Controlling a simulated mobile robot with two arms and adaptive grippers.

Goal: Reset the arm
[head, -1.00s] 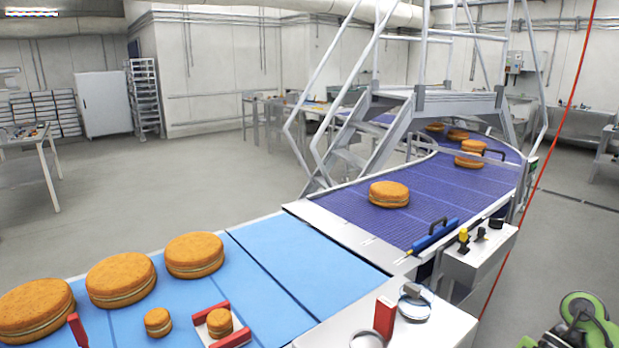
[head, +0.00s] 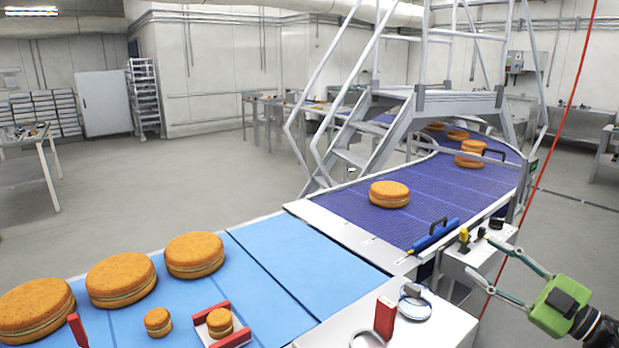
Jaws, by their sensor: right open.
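My right gripper (head: 508,272) is at the lower right of the head view, green with two slim fingers spread wide apart. It is open and nothing is between its fingers. It hangs to the right of the white control box and the conveyor's near corner, apart from the filled rounds. My left gripper is not in view.
Large filled rounds (head: 121,280) lie on the light blue belt (head: 300,262), with two small ones (head: 158,321) near red guides. More rounds (head: 389,194) sit on the dark blue belt (head: 350,212). A metal step bridge (head: 395,130) crosses it.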

